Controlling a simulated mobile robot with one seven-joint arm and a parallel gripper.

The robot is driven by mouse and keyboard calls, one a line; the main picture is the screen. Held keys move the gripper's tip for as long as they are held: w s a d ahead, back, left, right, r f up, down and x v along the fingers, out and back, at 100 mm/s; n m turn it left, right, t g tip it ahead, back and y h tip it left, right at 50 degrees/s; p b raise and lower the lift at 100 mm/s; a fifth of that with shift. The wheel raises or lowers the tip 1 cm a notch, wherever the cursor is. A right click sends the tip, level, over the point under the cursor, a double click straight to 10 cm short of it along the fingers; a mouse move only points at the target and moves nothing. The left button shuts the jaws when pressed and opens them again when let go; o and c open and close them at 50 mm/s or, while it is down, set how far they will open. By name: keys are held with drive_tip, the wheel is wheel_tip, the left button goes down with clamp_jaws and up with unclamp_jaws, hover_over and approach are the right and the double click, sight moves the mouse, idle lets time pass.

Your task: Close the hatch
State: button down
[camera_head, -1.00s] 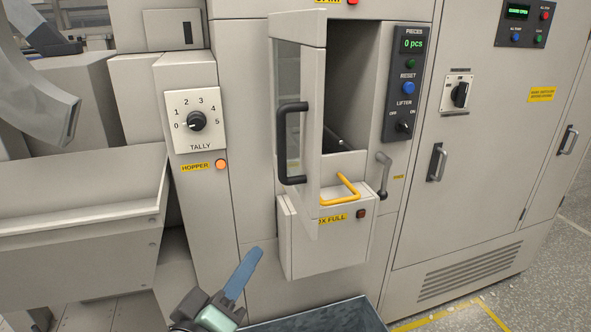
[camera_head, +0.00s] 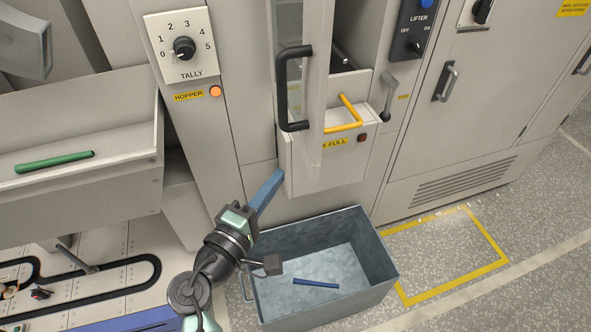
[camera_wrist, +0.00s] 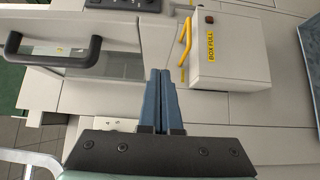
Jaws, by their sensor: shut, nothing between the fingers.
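The hatch (camera_head: 318,85) is a pale door with a clear window and a black bar handle (camera_head: 282,90). It stands swung open in the head view, edge towards me, with the dark opening behind it to the right. In the wrist view the hatch's black handle (camera_wrist: 52,50) is at the upper left. My gripper (camera_head: 268,190) is shut and empty, its blue fingers together. It is below and left of the hatch, apart from it. In the wrist view the fingertips (camera_wrist: 160,72) point towards the machine front, between the hatch handle and the yellow handle.
A pale box (camera_head: 345,148) labelled BOX FULL with a yellow handle (camera_head: 347,115) sits below the opening. A grey lever (camera_head: 388,95) is to its right. A hopper tray (camera_head: 120,150) is at left.

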drive_tip(key=shift+w+d+p, duration=0.25)
drive_tip(key=shift+d, duration=0.4)
drive_tip(key=shift+w+d+p, duration=0.2)
drive_tip(key=shift+w+d, duration=0.05)
drive_tip(key=shift+d, duration=0.45)
drive_tip(key=shift+w+d+p, duration=0.25)
drive_tip(key=shift+d, duration=0.4)
drive_tip(key=shift+d, duration=0.1)
